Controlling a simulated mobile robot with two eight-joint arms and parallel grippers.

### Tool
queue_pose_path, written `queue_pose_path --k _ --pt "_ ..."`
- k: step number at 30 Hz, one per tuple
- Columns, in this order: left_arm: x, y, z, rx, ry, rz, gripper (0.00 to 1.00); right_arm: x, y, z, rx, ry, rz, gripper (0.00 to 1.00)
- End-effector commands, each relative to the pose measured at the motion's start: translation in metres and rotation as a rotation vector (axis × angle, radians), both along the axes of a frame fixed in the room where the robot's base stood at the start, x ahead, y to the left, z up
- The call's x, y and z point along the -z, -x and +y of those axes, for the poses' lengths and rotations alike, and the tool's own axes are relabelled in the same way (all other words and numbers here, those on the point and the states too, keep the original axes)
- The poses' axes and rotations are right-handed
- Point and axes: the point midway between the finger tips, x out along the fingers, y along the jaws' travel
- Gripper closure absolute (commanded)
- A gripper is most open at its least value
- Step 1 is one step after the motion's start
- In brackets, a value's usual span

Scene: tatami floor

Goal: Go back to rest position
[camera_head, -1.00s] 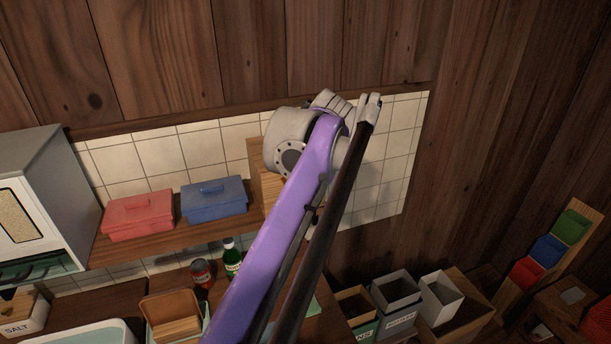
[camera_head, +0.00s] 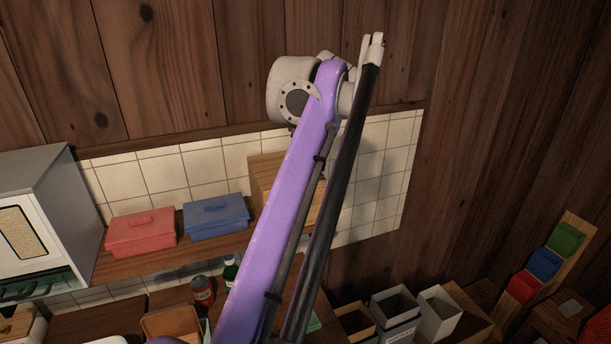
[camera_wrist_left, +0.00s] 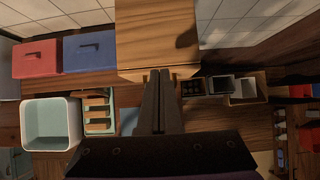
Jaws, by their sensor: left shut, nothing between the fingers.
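My left gripper (camera_wrist_left: 160,76) shows in the left wrist view with its two dark fingers together and nothing between them. Its fingertips appear in front of the wooden box (camera_wrist_left: 157,35); I cannot tell the gap. In the head view a raised purple arm link of mine crosses the middle, and no gripper fingers can be seen there. My right gripper is in neither view.
A red box (camera_head: 140,234) and a blue box (camera_head: 216,218) sit on the wall shelf. A white cabinet (camera_head: 50,215) stands at left. Below are a red jar (camera_head: 203,291) and open bins (camera_head: 393,307). The wooden wall (camera_head: 500,130) at right is bare.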

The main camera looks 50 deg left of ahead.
Motion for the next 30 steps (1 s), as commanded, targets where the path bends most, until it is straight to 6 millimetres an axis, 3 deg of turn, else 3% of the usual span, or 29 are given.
queue_pose_path --k 11,16,23,30 --pt "-0.005 -0.001 0.003 -0.002 0.002 -0.003 1.0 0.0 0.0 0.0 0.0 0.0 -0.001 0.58" --pt "0.016 -0.007 -0.022 -0.1 0.07 -0.11 1.0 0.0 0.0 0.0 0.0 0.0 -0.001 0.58" --pt "0.098 -0.007 -0.105 -0.482 0.353 -0.433 1.0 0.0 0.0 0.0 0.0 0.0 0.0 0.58" --pt "0.204 0.027 -0.195 -0.977 0.716 -0.671 1.0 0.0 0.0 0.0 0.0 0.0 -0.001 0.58"
